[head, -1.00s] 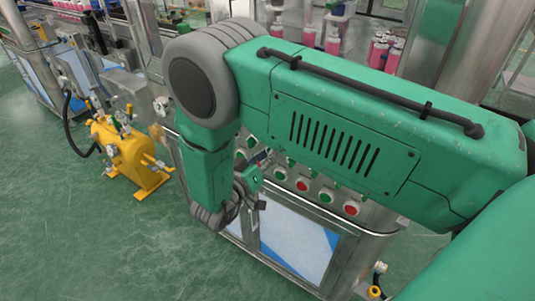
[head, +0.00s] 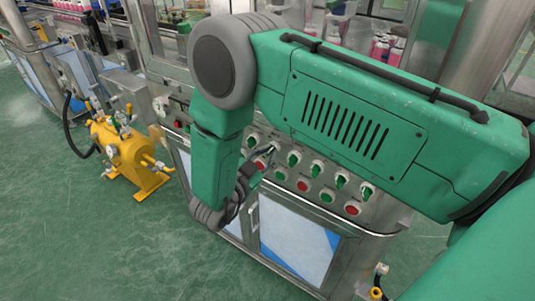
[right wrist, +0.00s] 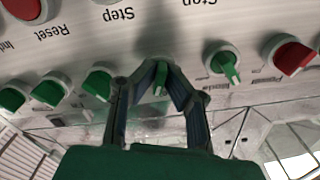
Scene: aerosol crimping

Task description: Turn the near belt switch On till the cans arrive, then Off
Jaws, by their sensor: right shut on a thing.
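My right gripper (head: 270,153) is at the upper row of knobs on the sloped control panel (head: 330,203). In the right wrist view, the gripper (right wrist: 162,82) has its two fingers closed around a green switch knob (right wrist: 160,76), one on each side. The knob's handle points down in that picture. Its label is hidden, so I cannot tell which switch it is. Pink cans (head: 380,49) stand behind the panel at the top, partly hidden by my right arm. My left gripper is not in view.
Other green knobs (right wrist: 222,63) and (right wrist: 99,83) sit close on both sides. A red knob (right wrist: 291,56) is farther right in the wrist view. A yellow tank (head: 125,157) stands on the floor at left.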

